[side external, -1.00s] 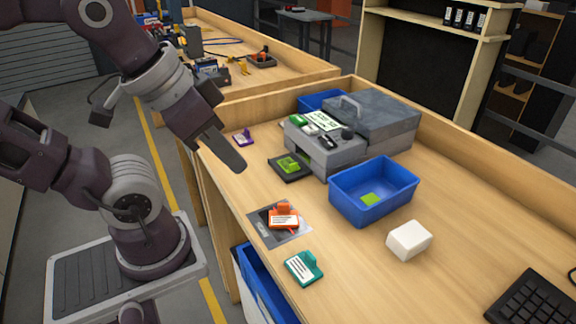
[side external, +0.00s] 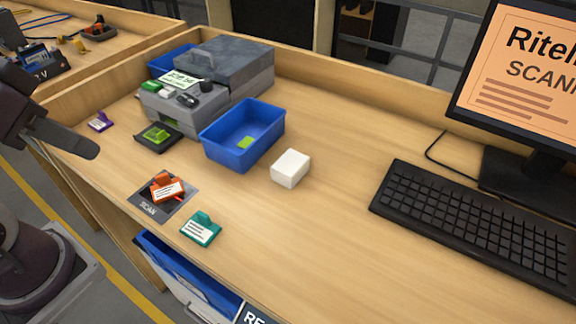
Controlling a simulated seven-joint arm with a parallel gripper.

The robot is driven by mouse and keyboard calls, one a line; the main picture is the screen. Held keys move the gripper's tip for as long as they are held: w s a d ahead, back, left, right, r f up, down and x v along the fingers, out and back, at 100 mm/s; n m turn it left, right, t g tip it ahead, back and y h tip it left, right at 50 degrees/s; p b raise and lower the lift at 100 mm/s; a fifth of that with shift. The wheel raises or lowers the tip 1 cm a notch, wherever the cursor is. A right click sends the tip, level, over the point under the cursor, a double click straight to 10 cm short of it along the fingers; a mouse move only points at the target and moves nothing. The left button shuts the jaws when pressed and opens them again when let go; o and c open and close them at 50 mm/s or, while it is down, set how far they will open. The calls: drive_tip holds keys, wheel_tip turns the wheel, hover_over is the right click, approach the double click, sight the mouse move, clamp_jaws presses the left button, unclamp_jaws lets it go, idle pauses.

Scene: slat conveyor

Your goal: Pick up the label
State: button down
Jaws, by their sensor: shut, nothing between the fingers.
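My gripper (side external: 90,151) is shut and empty at the left, over the bench's front left edge. It is apart from the tags. Several tags with clips are in view, and I cannot tell which one is the label. An orange tag with a white face (side external: 166,190) lies on the grey SCAN pad (side external: 150,208). A teal tag with a white face (side external: 201,229) lies right of the pad. A purple tag (side external: 100,122) lies near my gripper. A green tag (side external: 156,135) sits on a black tray (side external: 144,146). A printed paper slip (side external: 179,80) shows on the grey machine (side external: 175,115).
A keyboard (side external: 470,225) and monitor (side external: 525,80) stand at the right. The bench (side external: 330,240) is clear between the block and keyboard.

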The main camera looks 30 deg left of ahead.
idle(0.3)
drive_tip(key=c, duration=1.6)
unclamp_jaws()
drive_tip(key=shift+c, duration=0.2)
drive_tip(key=n+g, duration=0.6)
drive_tip(key=n, duration=1.2)
approach(155, 132)
drive_tip(key=d, duration=0.1)
drive_tip(key=s+d, duration=0.1)
drive_tip(key=d, duration=0.1)
drive_tip(key=shift+d+r, duration=0.2)
drive_tip(key=shift+d, duration=0.05)
wheel_tip(155, 132, down, 7)
drive_tip(key=shift+w+a+f, duration=0.1)
drive_tip(key=shift+f, duration=0.05)
